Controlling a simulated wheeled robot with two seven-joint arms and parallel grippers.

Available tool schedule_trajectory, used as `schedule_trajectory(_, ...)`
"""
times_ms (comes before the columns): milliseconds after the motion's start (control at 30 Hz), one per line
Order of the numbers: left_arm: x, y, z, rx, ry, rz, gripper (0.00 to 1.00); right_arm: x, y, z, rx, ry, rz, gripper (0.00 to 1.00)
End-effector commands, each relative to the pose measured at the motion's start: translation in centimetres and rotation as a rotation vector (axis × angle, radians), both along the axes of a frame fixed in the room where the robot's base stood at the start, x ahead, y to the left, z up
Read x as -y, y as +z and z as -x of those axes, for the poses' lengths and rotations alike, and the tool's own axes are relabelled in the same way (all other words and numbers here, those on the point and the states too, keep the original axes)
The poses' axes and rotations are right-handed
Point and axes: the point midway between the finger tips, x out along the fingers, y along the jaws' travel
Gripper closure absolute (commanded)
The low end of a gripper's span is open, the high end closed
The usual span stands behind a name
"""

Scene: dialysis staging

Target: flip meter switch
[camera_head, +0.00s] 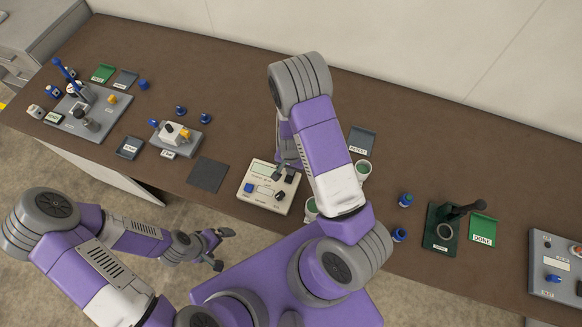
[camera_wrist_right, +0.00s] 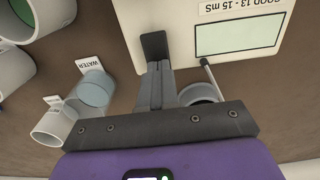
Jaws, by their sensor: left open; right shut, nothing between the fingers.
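The meter (camera_head: 256,203) is a cream box with a display, a blue knob (camera_head: 248,187) and dark fittings on its top. In the right wrist view the meter (camera_wrist_right: 180,50) shows its screen (camera_wrist_right: 238,38) and a "GOOD 13 - 15 mS" label. My right gripper (camera_head: 283,172) is shut and empty over the meter; its dark fingertips (camera_wrist_right: 155,47) overlap the meter's edge in the wrist view. I cannot tell whether they touch it. A thin grey rod (camera_wrist_right: 211,78) stands beside them. I cannot make out the switch clearly. My left gripper (camera_head: 220,248) is open and empty, off the table's front edge.
Cups (camera_head: 363,168) stand right of the meter, one labelled WATER (camera_wrist_right: 88,66) in the wrist view. A dark mat (camera_head: 207,174) lies to its left. A green stand (camera_head: 441,228) and DONE tray (camera_head: 483,230) are further right. The back of the table is mostly clear.

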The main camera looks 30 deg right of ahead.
Motion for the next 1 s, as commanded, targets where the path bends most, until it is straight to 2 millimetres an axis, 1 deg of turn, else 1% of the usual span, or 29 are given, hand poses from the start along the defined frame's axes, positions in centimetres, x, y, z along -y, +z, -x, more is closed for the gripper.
schedule_trajectory(100, 0.0, -0.1, 0.0, 0.0, 0.0, 0.0, 0.0, 0.1, -0.1, -0.1, -0.005, -0.001, -0.006, 1.0)
schedule_trajectory(267, 0.0, -1.0, 0.0, 0.0, 0.0, 0.0, 0.0, 0.2, -0.9, -0.3, -0.048, -0.006, -0.059, 1.0)
schedule_trajectory(567, 0.0, -0.7, 0.0, 0.0, 0.0, 0.0, 0.0, 0.0, -0.8, 0.1, -0.052, -0.001, -0.054, 1.0)
schedule_trajectory(900, 0.0, -0.2, 0.0, 0.0, 0.0, 0.0, 0.0, -1.3, -0.3, 1.3, -0.061, 0.002, -0.059, 1.0)
schedule_trajectory(1000, 0.0, -0.2, 0.0, 0.0, 0.0, 0.0, 0.0, -1.4, -0.3, 1.3, -0.061, 0.003, -0.059, 1.0)
